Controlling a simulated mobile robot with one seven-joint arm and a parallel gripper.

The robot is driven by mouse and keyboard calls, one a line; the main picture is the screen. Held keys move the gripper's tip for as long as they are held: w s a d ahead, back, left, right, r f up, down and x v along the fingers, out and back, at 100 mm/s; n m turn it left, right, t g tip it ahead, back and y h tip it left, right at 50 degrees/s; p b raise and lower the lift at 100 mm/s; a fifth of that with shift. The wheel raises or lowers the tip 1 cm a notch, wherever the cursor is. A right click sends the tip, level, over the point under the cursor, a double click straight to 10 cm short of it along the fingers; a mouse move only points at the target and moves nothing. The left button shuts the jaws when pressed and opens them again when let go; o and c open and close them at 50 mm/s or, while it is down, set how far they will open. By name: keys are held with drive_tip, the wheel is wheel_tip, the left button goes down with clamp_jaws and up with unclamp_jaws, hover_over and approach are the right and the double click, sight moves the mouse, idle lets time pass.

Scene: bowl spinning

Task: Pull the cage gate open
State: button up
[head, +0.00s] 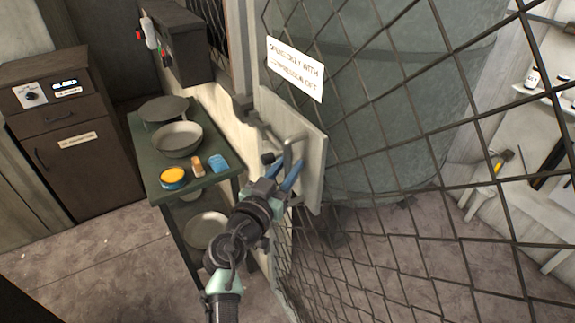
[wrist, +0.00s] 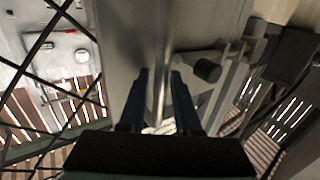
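The cage gate (head: 385,150) is a dark wire-mesh panel that fills the right half of the head view. A pale latch plate (head: 310,150) sits at its left edge, with a grey metal handle (head: 288,157) and a dark knob. The plate also shows in the wrist view (wrist: 125,30). My gripper (head: 286,178) is at the handle, with its blue fingers pointing at the plate. In the wrist view its two fingers (wrist: 160,85) are apart, with a thin grey bar of the handle between them and gaps visible beside it. The gripper's contact with the handle is unclear.
A green shelf (head: 165,200) with bowls and a yellow tin (head: 173,178) stands left of the gate, close to my arm. Dark cabinets (head: 75,130) are farther left. A large grey-green tank (head: 370,80) stands behind the mesh. Floor is clear in front of the cabinets.

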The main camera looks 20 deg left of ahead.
clamp_jaws()
idle(1.4)
